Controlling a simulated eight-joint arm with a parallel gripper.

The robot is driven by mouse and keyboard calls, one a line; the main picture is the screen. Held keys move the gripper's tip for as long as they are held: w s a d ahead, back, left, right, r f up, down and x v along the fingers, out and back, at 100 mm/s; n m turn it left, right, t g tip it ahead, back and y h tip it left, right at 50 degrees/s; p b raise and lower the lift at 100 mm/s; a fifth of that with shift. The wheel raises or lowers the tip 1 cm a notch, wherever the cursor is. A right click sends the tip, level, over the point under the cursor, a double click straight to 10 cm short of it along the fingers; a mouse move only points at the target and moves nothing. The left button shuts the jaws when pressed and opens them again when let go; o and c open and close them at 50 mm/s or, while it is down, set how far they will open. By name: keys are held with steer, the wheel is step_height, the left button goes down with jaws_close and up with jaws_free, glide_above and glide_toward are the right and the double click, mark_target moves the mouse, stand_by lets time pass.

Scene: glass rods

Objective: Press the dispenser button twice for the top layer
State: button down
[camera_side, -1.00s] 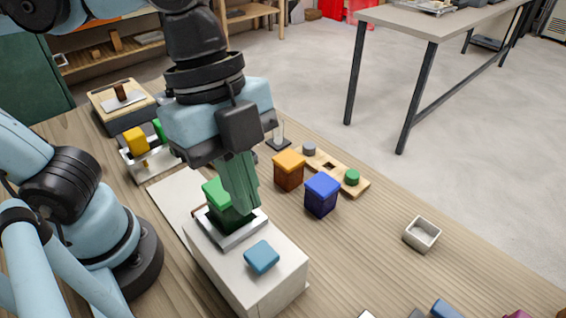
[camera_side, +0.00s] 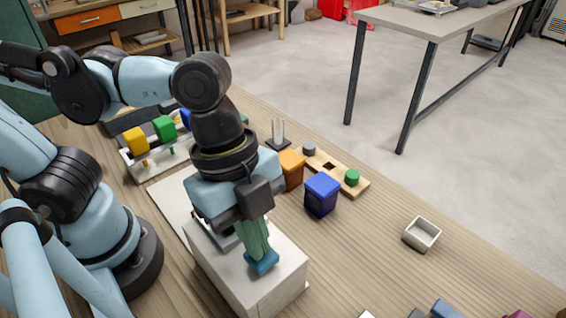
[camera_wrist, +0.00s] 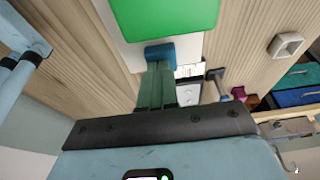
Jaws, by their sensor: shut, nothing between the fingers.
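The dispenser is a white box (camera_side: 285,280) on the wooden table. Its blue button (camera_side: 262,266) is on the top near the front end, and it also shows in the wrist view (camera_wrist: 160,52). My gripper (camera_side: 259,250) is shut and empty, pointing down with its fingertips at the button's top. They look in contact, but I cannot tell how far the button is pressed. In the wrist view, a green-topped block (camera_wrist: 165,15) is close by above the button. In the side view my gripper hides that block and most of the tray on the dispenser.
A rack (camera_side: 150,165) with yellow, green and blue pieces stands behind. An orange block (camera_side: 291,170) and a blue block (camera_side: 321,195) stand right of my gripper, near a wooden peg board (camera_side: 328,165).

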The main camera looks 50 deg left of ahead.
steer(key=shift+f, duration=1.25)
steer(key=d+v, duration=0.1)
steer(key=v, duration=1.3)
steer(key=shift+d+r, duration=0.2)
steer(key=shift+r, duration=0.1)
steer(key=shift+w, duration=0.1)
steer(key=w+a+f+n+t+y, duration=0.1)
steer(key=w+a+f+n+t, duration=0.2)
steer(key=a+n, duration=0.6)
steer(key=w+a+f+n+t+y, duration=0.2)
steer(key=w+a+f+n+t, duration=0.2)
steer(key=w+a+f+n, duration=0.4)
steer(key=shift+w+a+n, duration=0.45)
steer(key=shift+w+n, duration=0.05)
steer(key=shift+w, duration=0.3)
